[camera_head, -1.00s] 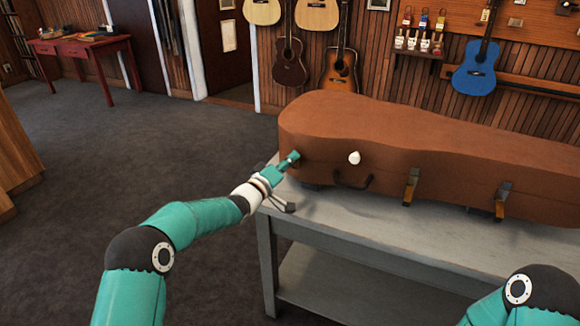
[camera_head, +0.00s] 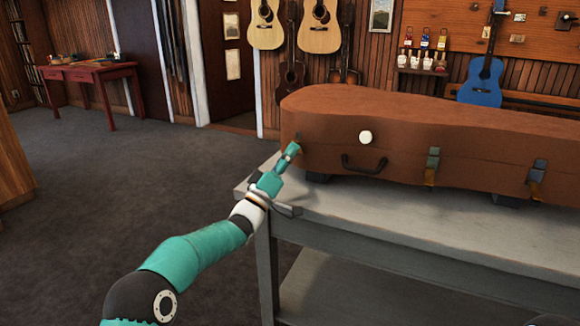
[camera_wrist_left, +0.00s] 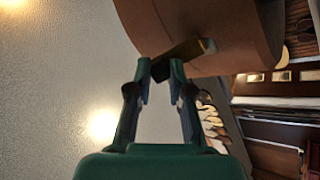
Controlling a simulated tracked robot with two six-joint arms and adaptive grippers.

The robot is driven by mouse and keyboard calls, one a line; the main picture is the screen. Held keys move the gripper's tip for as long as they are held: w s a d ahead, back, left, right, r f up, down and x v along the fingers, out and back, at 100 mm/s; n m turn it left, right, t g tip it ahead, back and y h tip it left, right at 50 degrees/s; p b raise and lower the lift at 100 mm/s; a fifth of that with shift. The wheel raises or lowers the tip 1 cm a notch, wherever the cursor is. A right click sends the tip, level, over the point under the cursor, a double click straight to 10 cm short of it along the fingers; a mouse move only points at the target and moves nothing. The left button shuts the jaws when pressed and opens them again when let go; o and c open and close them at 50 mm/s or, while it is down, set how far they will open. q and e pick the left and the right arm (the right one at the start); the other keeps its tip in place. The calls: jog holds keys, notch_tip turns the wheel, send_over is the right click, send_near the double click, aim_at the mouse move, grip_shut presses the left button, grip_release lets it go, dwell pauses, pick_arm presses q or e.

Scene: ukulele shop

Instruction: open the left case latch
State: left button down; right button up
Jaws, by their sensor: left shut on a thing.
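The brown guitar case (camera_head: 400,125) lies closed on a grey bench. My left gripper (camera_head: 293,149) is at the front left end of the case, at the left latch, which is small and mostly hidden in the head view. In the left wrist view, the brass latch piece (camera_wrist_left: 188,50) sticks out from the case (camera_wrist_left: 215,25), and the left gripper (camera_wrist_left: 160,72) is shut on its end. Another latch (camera_head: 432,165) with a brass lower part is right of the handle, and one more (camera_head: 537,176) is further right. My right gripper is out of view.
The grey bench (camera_head: 400,215) has free room in front of the case. A dark handle (camera_head: 364,166) and a round white knob (camera_head: 365,137) are on the case front. Guitars hang on the wall behind. A red table (camera_head: 75,72) stands far left, with open floor between.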

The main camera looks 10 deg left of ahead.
pick_arm(q)
jog(key=shift+f, duration=0.25)
jog(key=c, duration=1.1)
grip_release()
jog(key=shift+w+a, duration=0.1)
jog(key=shift+o, duration=0.2)
jog(key=shift+r, duration=0.1)
jog(key=v, duration=1.2)
jog(key=shift+f, duration=0.25)
